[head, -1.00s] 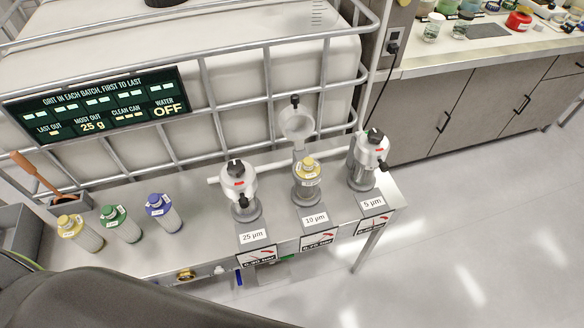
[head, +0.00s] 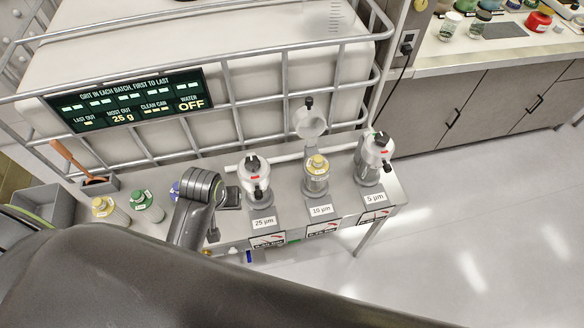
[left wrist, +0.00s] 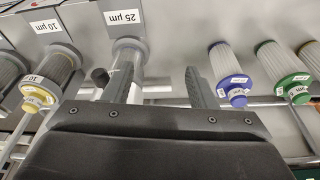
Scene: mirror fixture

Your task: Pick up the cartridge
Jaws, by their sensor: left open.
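On the bench, a yellow-capped cartridge (head: 106,209), a green-capped cartridge (head: 147,206) and a blue-capped cartridge (head: 175,187) stand in a row at the left; my arm partly hides the blue one. The blue (left wrist: 230,78) and green (left wrist: 283,70) cartridges also show in the left wrist view. Another yellow-capped cartridge (head: 316,173) stands in the 10 µm station. My left gripper (head: 222,214) is open and empty, between the blue cartridge and the 25 µm housing (head: 255,180). In the left wrist view its fingers (left wrist: 158,86) straddle bare bench, one overlapping the 25 µm housing. My right gripper is out of view.
The 5 µm housing (head: 374,160) stands at the bench's right end. A caged tank (head: 300,75) backs the bench. A grey bin (head: 45,205) and a wooden-handled tool (head: 70,158) are at the left. The sign (head: 130,100) reads water OFF.

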